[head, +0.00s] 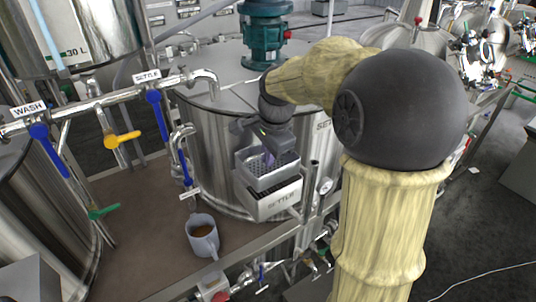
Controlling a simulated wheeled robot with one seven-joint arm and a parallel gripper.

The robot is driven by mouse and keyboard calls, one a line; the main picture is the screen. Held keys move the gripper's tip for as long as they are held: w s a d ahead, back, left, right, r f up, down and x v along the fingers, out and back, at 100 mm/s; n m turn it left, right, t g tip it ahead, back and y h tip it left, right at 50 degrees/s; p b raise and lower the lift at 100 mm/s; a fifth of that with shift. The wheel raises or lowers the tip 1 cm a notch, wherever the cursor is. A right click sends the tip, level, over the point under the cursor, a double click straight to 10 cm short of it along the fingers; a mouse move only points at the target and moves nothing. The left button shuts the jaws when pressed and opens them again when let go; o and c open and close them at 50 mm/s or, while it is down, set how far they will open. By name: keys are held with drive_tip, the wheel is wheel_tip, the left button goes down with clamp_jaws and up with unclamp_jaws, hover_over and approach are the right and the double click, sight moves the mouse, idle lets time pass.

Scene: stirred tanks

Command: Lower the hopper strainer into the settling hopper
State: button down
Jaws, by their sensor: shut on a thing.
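The hopper strainer (262,180) is a grey metal basket with a perforated inside. It hangs below my gripper (276,155), which is shut on it. My wrist and arm hide part of the strainer's right side and the exact place of the grip.
A grey mug (202,240) of brown liquid stands on the brown deck (140,250) left of the hopper. A pipe marked SETTLE with blue valve handles (157,112) runs at the left. A gauge (325,186) and a rail stand close to the hopper's right.

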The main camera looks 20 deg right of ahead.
sight(269, 169)
drive_tip(key=shift+w+f+b, duration=0.1)
drive_tip(key=shift+f+b, duration=1.4)
drive_tip(key=shift+f, duration=0.5)
drive_tip(key=shift+f+b, duration=0.45)
drive_tip(key=shift+f, duration=0.4)
drive_tip(key=shift+s+f+b, duration=0.25)
drive_tip(key=shift+f+b, duration=0.15)
drive_tip(key=shift+b, duration=0.2)
drive_tip(key=shift+w+f+b, duration=0.15)
drive_tip(key=shift+f+b, duration=0.8)
drive_tip(key=shift+f, duration=0.4)
drive_tip(key=c, duration=1.5)
unclamp_jaws()
